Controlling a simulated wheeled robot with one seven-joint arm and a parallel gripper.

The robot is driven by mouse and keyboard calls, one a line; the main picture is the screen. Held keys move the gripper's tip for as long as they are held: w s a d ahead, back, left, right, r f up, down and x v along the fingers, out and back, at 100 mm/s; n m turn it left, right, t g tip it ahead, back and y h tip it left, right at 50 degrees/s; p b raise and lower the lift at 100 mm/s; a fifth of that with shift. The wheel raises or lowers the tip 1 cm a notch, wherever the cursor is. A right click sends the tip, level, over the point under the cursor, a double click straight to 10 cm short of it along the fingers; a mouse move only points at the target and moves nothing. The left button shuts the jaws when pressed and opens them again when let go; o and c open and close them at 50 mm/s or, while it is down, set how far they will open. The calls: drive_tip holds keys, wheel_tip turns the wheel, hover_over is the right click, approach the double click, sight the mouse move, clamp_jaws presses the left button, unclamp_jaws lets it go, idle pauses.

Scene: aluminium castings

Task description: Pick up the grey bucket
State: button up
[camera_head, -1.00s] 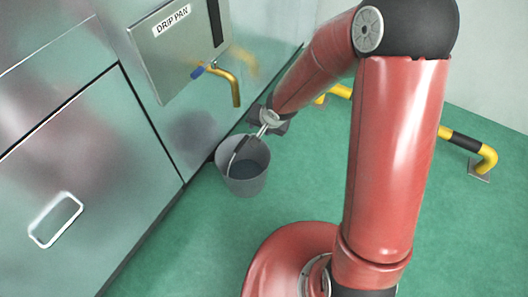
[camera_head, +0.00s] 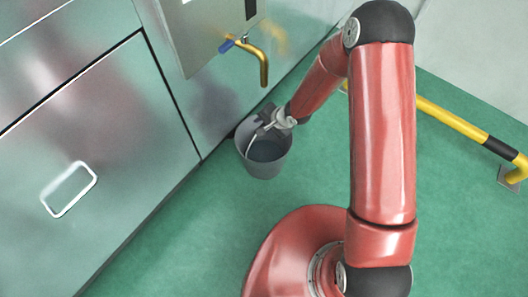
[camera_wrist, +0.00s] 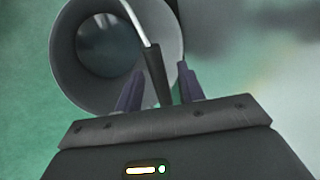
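The grey bucket (camera_head: 264,165) stands on the green floor close to the metal cabinet, below a brass spout. In the wrist view the bucket (camera_wrist: 66,62) is at the upper left, and its dark inside shows. Its thin wire handle (camera_wrist: 139,22) carries a dark grip (camera_wrist: 154,72). My gripper (camera_head: 268,124) is at the bucket's far right rim. In the wrist view my gripper (camera_wrist: 160,82) has its two fingers apart, with the handle grip between them. A gap shows between the grip and the right finger.
The metal cabinet (camera_head: 90,110) with a white-framed handle (camera_head: 69,189) rises just left of the bucket. The brass spout (camera_head: 262,62) juts out above it. A yellow and black floor rail (camera_head: 455,122) runs at the right. The floor in front of the bucket is clear.

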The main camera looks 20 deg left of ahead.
drive_tip(key=shift+w+a+f, duration=0.1)
drive_tip(key=shift+a+f, duration=0.05)
drive_tip(key=shift+f, duration=0.15)
drive_tip(key=shift+c, duration=0.5)
clamp_jaws()
idle(0.6)
drive_tip(key=shift+r, duration=0.15)
